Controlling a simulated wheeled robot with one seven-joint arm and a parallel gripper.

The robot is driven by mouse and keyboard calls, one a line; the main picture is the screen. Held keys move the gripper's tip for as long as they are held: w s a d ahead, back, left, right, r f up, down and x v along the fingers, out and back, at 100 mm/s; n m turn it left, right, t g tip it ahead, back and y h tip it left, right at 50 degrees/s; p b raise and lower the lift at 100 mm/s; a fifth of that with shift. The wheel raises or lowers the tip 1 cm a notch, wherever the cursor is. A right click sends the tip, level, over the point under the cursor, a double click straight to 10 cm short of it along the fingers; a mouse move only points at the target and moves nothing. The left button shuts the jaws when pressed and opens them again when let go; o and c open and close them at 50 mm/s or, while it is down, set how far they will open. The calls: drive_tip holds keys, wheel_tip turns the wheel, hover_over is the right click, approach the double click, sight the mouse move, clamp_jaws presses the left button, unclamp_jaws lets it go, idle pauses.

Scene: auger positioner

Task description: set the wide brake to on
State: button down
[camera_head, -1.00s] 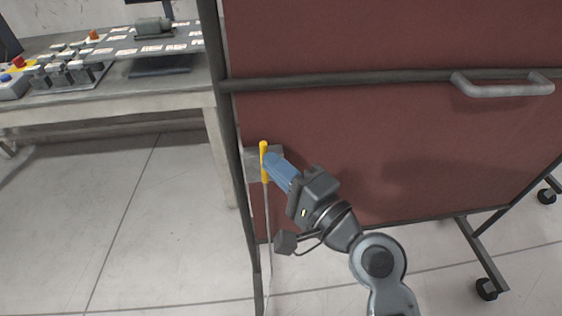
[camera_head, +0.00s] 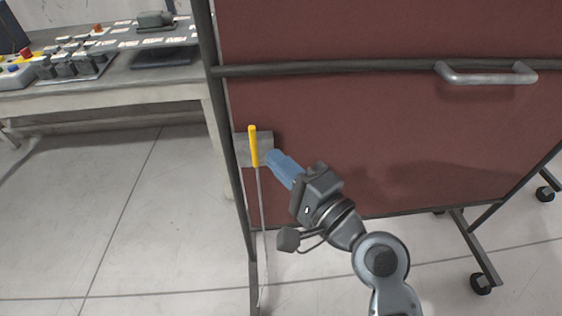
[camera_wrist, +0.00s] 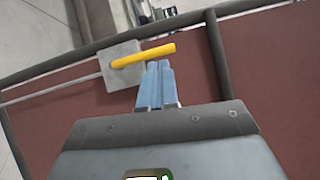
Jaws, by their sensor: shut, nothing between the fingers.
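The brake is a yellow lever (camera_head: 253,146) on a grey plate (camera_head: 242,150) at the lower left of the red panel. A thin rod (camera_head: 261,215) runs down from it toward the floor. The lever stands almost upright in the head view. My gripper (camera_head: 274,156) is shut, its blue fingers just to the right of the lever. In the wrist view the fingertips (camera_wrist: 158,66) lie just below the yellow lever (camera_wrist: 143,55); whether they touch it I cannot tell. Nothing is held. No on or off marking shows.
The red panel (camera_head: 380,130) is a wheeled board with a dark cross bar (camera_head: 330,68) and a grey handle (camera_head: 487,74). A workbench (camera_head: 110,97) with controls stands at the back left. The floor left of the panel is clear.

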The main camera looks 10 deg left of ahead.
drive_tip(key=s+d+f+n+t+h+p, duration=0.1)
drive_tip(key=s+d+f+h, duration=0.35)
drive_tip(key=s+d, duration=0.6)
drive_tip(key=s+d+f+t+h, duration=0.1)
drive_tip(key=s+d+f+h, duration=0.4)
drive_tip(key=s+d, duration=0.55)
drive_tip(key=s+d+r+n+h, duration=0.1)
drive_tip(key=s+d+r+n, duration=0.1)
drive_tip(key=s+r, duration=0.1)
drive_tip(key=s+d+r+n+h+p, duration=0.1)
drive_tip(key=s+d+r+n+h, duration=0.1)
drive_tip(key=s, duration=0.4)
drive_tip(key=s+d+r+n+h+p, duration=0.1)
drive_tip(key=s+d+r+n, duration=0.1)
drive_tip(key=s+r+n, duration=0.2)
drive_tip(key=shift+s+d+r+t+h, duration=0.35)
drive_tip(key=shift+s+r+t, duration=0.1)
drive_tip(key=shift+s, duration=0.3)
